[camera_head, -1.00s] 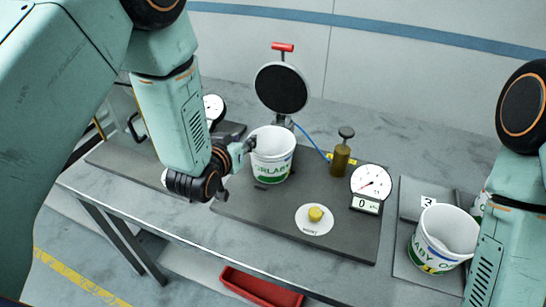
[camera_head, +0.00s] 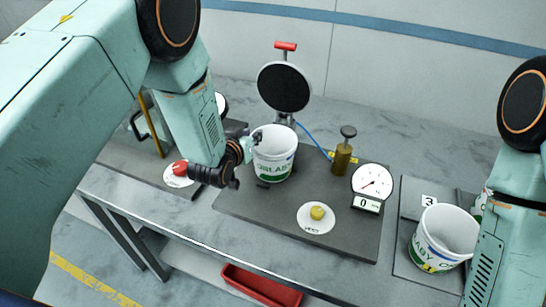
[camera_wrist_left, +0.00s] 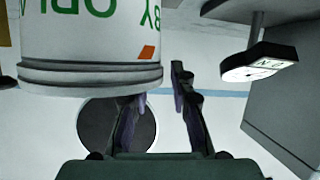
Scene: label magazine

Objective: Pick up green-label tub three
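A white tub with green lettering (camera_head: 273,160) stands upright on the dark central board. Its label is partly readable and no number shows on it. A second white tub (camera_head: 443,240), with green and yellow on its label, stands at the right by a card marked 3 (camera_head: 429,201). My left gripper (camera_head: 246,143) is at the left side of the central tub. In the left wrist view the gripper (camera_wrist_left: 160,88) is open, its fingers apart with nothing between them; a tub (camera_wrist_left: 90,45) fills the upper left beside them. Contact cannot be told. My right gripper is out of view.
A round black disc with a red handle (camera_head: 284,87) stands behind the central tub. A brass weight (camera_head: 342,155), a dial gauge (camera_head: 372,184) and a yellow knob on a white disc (camera_head: 317,214) are to its right. A red knob (camera_head: 180,169) is left. A red bin (camera_head: 262,285) is below.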

